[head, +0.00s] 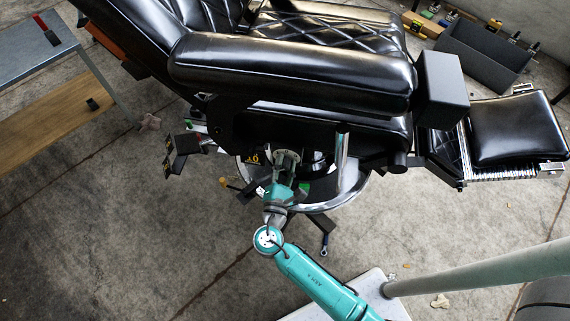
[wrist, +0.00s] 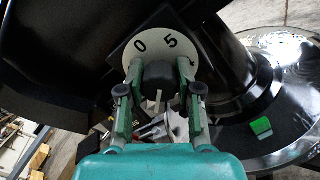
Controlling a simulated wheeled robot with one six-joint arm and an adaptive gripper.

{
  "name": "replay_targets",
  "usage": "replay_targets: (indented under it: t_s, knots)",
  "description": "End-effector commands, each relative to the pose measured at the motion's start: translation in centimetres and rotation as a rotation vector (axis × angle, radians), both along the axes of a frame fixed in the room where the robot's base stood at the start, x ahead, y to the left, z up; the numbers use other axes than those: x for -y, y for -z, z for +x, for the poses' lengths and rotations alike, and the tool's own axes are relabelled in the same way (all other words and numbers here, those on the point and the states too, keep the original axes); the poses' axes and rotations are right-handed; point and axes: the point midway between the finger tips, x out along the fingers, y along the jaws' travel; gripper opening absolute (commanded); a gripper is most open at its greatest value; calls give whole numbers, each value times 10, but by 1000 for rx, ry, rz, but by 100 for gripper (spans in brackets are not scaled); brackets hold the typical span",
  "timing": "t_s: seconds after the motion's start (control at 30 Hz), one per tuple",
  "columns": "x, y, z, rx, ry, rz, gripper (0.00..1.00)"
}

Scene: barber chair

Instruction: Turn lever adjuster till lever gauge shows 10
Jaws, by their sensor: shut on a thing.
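A dark knob, which looks like the lever adjuster (wrist: 159,80), sits in front of a white round dial (wrist: 140,60) in the wrist view. The dial shows the numbers 0 and 5 along its upper edge; the rest is hidden by the knob and fingers. My gripper (wrist: 159,84) is shut on the knob, with a green finger on each side. In the head view my gripper (head: 285,165) reaches under the side of the black barber chair (head: 290,75). A small black plate with yellow marks (head: 252,158) is just left of it; I cannot read the marks surely.
A round metal chair base (head: 345,190) lies below and around my gripper. Black pedals or levers (head: 183,150) stick out at the left. A metal table (head: 50,60) stands far left, a dark grey box (head: 485,55) at upper right. The floor at lower left is clear.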

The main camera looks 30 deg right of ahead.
Motion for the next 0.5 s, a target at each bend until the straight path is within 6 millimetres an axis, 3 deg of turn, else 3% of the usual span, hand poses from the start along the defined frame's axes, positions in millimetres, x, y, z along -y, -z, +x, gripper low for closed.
replay_targets:
  t_s: [0.23, 0.27, 0.33, 0.5]
  knots:
    - [-1, 1, 0, 0, -2, 1, 0]
    - [-1, 1, 0, 0, -2, 1, 42]
    - [0, 1, 0, 0, -2, 1, 59]
    - [0, 0, 0, 0, -1, 1, 60]
